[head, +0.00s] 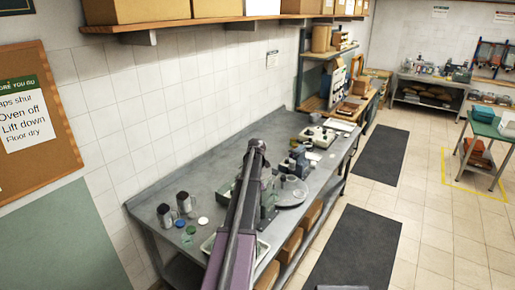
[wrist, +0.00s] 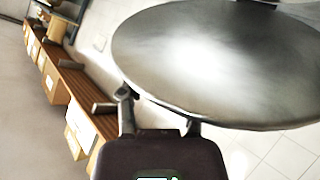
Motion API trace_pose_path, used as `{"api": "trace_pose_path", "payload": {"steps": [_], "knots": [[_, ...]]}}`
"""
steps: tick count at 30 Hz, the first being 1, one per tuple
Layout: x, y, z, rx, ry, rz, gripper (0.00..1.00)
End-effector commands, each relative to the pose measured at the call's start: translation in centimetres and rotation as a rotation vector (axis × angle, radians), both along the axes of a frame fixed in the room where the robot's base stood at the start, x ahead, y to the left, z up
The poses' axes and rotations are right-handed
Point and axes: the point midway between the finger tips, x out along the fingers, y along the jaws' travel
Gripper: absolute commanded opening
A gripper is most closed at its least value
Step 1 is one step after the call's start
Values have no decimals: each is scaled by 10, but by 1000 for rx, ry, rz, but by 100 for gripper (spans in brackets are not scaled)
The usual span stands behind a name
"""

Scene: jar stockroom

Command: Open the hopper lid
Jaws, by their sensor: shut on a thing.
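A large round grey metal disc, which looks like the hopper lid (wrist: 225,60), fills the upper right of the wrist view. It is tilted and close to the camera. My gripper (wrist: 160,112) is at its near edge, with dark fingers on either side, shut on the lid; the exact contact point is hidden. In the head view my arm reaches over the grey bench and hides my gripper. The hopper body cannot be made out clearly there.
The grey bench (head: 150,203) runs along the tiled wall. Metal jugs (head: 165,215) stand at its near left end. A round grey plate (head: 292,198) and small equipment (head: 318,137) sit to the right of my arm. A shelf (head: 190,25) with boxes hangs above.

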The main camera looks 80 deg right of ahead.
Motion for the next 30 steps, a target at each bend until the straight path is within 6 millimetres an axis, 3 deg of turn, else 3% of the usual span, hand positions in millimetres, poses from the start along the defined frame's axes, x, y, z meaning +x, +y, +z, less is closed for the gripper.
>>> {"api": "trace_pose_path", "payload": {"steps": [17,18,20,21,30], "knots": [[0,-1,0,17,21,-2,0],[0,-1,0,17,21,-2,57],[0,-1,1,17,21,-2,74],[-1,-1,1,15,21,-2,81],[-1,-1,1,14,21,-3,81]]}}
